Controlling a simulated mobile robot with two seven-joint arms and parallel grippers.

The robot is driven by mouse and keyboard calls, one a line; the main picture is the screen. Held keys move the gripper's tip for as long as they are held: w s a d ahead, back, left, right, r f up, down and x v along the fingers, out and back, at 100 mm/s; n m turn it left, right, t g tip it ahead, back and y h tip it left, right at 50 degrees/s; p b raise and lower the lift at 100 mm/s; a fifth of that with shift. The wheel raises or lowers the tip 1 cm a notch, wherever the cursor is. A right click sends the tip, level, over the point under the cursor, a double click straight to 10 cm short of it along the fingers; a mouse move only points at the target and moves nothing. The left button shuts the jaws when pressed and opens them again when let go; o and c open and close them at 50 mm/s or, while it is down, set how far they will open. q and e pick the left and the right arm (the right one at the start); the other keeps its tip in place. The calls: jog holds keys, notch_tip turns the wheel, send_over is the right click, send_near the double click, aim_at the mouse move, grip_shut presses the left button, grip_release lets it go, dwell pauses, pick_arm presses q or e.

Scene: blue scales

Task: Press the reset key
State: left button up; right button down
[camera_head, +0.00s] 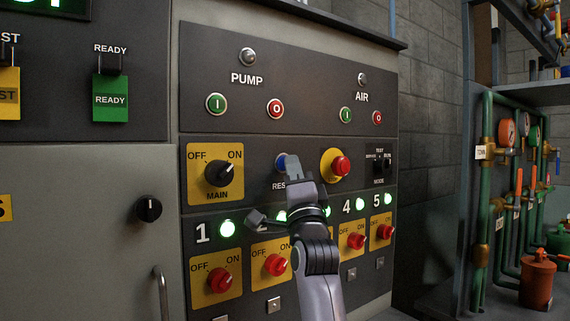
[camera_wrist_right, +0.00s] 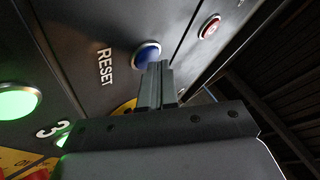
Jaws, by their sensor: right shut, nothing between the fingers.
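The reset key is a round blue button (camera_head: 281,161) on the dark control panel, with part of its "RESET" label hidden behind my right gripper (camera_head: 292,165). The gripper is shut and empty, and its fingertips overlap the button's right side in the head view. In the right wrist view the blue button (camera_wrist_right: 147,55) sits in a silver ring beside the word RESET. My shut fingertips (camera_wrist_right: 158,72) are right at the button's lower edge there. I cannot tell whether they touch it. My left gripper is not in view.
A red emergency-type button (camera_head: 341,166) on a yellow plate is just right of the gripper. The MAIN knob (camera_head: 220,173) is to the left. Several red knobs and green lamps (camera_head: 227,229) lie below. Pump and air buttons (camera_head: 275,108) are above.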

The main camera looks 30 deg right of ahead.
jog(key=shift+s+y, duration=0.3)
jog(key=shift+s, duration=0.35)
jog(key=s, duration=0.5)
jog(key=shift+d, duration=0.2)
dwell(0.7)
